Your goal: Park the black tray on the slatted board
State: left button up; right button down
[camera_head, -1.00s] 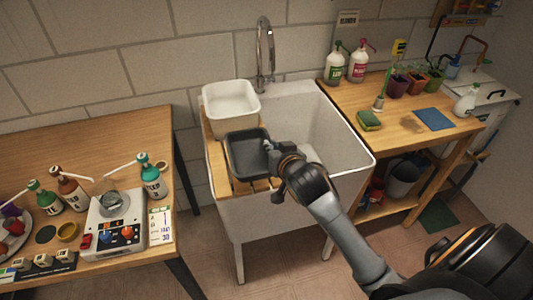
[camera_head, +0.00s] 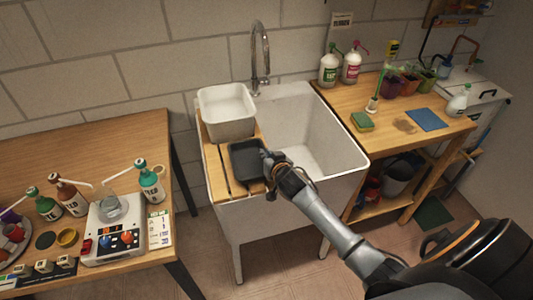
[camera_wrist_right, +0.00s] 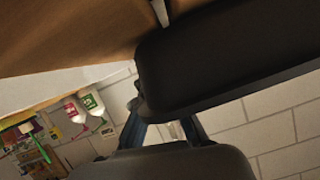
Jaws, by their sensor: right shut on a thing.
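The black tray (camera_head: 246,160) is over the right part of the slatted board (camera_head: 216,168), in front of a white tub. It looks nearly level and low over the slats; I cannot tell whether its underside touches them. My right gripper (camera_head: 270,164) is shut on the tray's right edge, and the wrist hides that edge in the head view. In the right wrist view the dark tray (camera_wrist_right: 235,55) fills the upper right. The gripper fingers (camera_wrist_right: 165,125) meet its rim, and the brown board (camera_wrist_right: 70,35) lies beyond. My left gripper is out of view.
The white tub (camera_head: 227,115) stands on the board's back end. The sink basin (camera_head: 318,130) is open to the right, with a tall faucet (camera_head: 261,55) behind. A cluttered left table (camera_head: 110,150) and a right bench (camera_head: 385,110) flank the sink.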

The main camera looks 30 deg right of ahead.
jog(key=shift+f, duration=0.15)
jog(key=c, duration=1.5)
grip_release()
jog(key=shift+r, duration=0.25)
jog(key=shift+s+a, duration=0.1)
jog(key=shift+s, duration=0.15)
jog(key=b+v, duration=0.1)
jog(key=v, duration=1)
jog(key=shift+s+r, duration=0.2)
jog(key=shift+s, duration=0.05)
